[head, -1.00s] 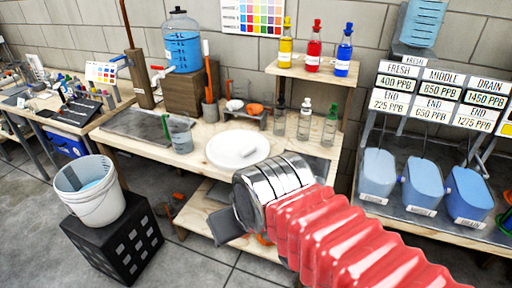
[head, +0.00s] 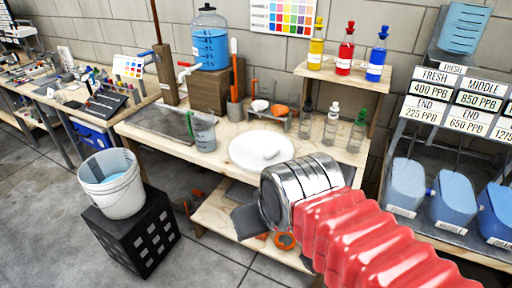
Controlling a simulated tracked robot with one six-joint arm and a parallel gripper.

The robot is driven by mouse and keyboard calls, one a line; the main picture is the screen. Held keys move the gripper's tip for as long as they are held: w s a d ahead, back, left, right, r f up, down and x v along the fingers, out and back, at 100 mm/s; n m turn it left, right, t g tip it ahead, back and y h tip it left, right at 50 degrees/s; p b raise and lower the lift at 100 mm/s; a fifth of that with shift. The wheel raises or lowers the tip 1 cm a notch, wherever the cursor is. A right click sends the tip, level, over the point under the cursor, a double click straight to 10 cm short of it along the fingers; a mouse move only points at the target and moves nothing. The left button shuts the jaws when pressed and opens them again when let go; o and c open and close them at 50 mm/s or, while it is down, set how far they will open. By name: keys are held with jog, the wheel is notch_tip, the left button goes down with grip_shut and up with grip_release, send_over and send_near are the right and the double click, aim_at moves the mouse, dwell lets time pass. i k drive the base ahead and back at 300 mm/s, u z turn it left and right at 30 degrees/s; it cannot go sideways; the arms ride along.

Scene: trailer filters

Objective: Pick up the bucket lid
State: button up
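The bucket lid (head: 248,150) is a round white disc with a small raised handle on top. It lies flat on the wooden workbench (head: 222,176), near the middle of the head view. The white bucket (head: 112,186) stands open at the lower left on a black crate, with something blue inside. My arm, with a red ribbed sleeve and a silver wrist, reaches in from the lower right. Part of my gripper (head: 246,220), a dark grey flat piece, shows below and in front of the lid, beyond the bench's front edge. The fingertips and their opening cannot be made out.
A pitcher (head: 203,132) stands left of the lid, and clear bottles (head: 331,124) stand behind and right of it. A small rack (head: 272,112) is behind the lid. A shelf with coloured bottles (head: 345,58) rises above. The black crate (head: 135,232) stands on the floor at the left.

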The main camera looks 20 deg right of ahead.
aim_at(252, 151)
jog(key=i, duration=0.9)
jog(key=z, duration=0.05)
